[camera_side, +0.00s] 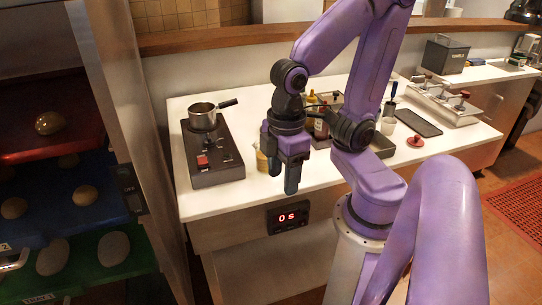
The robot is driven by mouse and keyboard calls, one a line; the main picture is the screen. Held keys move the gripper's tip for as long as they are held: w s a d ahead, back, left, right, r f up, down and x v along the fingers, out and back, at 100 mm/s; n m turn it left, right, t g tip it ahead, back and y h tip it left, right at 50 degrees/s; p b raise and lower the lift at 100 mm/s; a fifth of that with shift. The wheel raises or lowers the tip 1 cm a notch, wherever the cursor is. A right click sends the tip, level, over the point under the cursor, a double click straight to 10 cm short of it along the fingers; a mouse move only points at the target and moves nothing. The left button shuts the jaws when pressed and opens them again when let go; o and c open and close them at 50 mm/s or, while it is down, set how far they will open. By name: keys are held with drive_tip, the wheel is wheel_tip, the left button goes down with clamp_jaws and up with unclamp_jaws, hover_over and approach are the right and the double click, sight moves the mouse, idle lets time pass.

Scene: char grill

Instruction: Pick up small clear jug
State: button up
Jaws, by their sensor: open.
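My gripper (284,178) hangs over the front part of the white counter, pointing down. Its dark fingers are apart and nothing shows between them. A small pale, clear-looking container (387,125) stands on the counter to the right, behind my arm, with a dark-handled utensil rising from it. I cannot tell whether it is the small clear jug. No other clear jug can be made out; my arm hides part of the counter.
A steel pot (203,117) sits on a dark burner (211,150) at left. Bottles (320,122) stand behind my gripper. A yellowish container (262,160) is close beside it. A dark tray (418,122) and red-handled press (415,141) lie right. The front counter (225,203) is clear.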

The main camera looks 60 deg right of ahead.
drive_tip(key=w+d+r+m, duration=0.2)
drive_tip(key=w+d+m, duration=0.3)
drive_tip(key=w+m, duration=0.3)
drive_tip(key=w+d+r+m, duration=0.1)
drive_tip(key=w+d+m, duration=0.3)
drive_tip(key=w+m, duration=0.4)
drive_tip(key=s+d+r+m, duration=0.1)
drive_tip(key=s+d+m, duration=0.2)
drive_tip(key=d+m, duration=0.45)
drive_tip(key=s+d+r+m, duration=0.2)
drive_tip(key=s+d+m, duration=0.2)
drive_tip(key=d+m, duration=0.3)
drive_tip(key=shift+m, duration=0.35)
drive_tip(key=shift+s+a+f, duration=0.1)
drive_tip(key=shift+a+f, duration=0.1)
drive_tip(key=shift+f, duration=4.25)
drive_tip(key=shift+a+f, duration=0.2)
drive_tip(key=shift+f, duration=4.2)
clamp_jaws()
